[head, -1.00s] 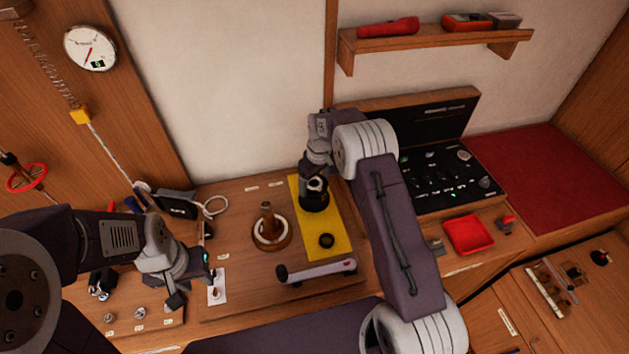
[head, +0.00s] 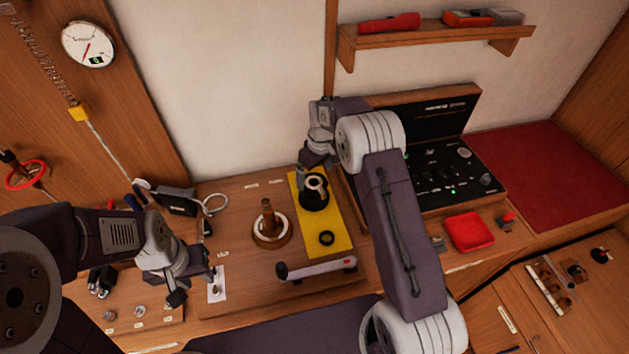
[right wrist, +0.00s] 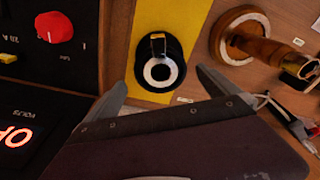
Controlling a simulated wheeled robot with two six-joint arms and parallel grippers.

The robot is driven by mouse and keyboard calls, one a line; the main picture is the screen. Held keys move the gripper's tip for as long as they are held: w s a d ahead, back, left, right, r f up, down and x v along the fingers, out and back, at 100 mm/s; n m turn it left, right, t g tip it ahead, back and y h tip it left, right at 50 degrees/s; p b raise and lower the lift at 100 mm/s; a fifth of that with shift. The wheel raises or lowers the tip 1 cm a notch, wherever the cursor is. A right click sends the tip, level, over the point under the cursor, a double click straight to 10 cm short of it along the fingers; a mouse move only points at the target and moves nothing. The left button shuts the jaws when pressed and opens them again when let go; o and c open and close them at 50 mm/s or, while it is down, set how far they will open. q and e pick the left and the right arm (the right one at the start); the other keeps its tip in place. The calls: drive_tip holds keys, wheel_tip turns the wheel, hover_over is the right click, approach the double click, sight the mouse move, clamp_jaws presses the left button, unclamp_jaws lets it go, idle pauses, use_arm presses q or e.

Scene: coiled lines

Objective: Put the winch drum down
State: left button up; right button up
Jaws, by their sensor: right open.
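The winch drum (head: 314,197), black with a pale ring on top and a dark hole, stands upright on the yellow mat (head: 335,239). In the right wrist view the drum (right wrist: 168,50) shows on the same yellow mat (right wrist: 196,20), with a small brassy piece at its top edge. My right gripper (head: 309,166) is open just above and behind the drum, apart from it. Its spread fingers (right wrist: 163,82) show on either side below the drum in the wrist view. My left gripper (head: 195,287) hangs over the left front of the bench, its fingers apart and empty.
A wooden spool (head: 268,226) on a pale ring stands left of the mat. A black control case (head: 447,160) and a red tray (head: 469,231) stand to the right.

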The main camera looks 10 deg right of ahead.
wheel_tip(320, 180, up, 8)
drive_tip(key=s+f+m+b, duration=0.2)
drive_tip(key=s+f+m, duration=0.1)
drive_tip(key=s, duration=1)
drive_tip(key=s+d+f+m+b, duration=0.1)
drive_tip(key=s+f+m+b, duration=0.1)
drive_tip(key=s, duration=1.2)
wheel_tip(320, 180, down, 2)
drive_tip(key=shift+s+d+f+m, duration=0.15)
drive_tip(key=shift+s+d+m, duration=0.1)
drive_tip(key=shift+m, duration=0.25)
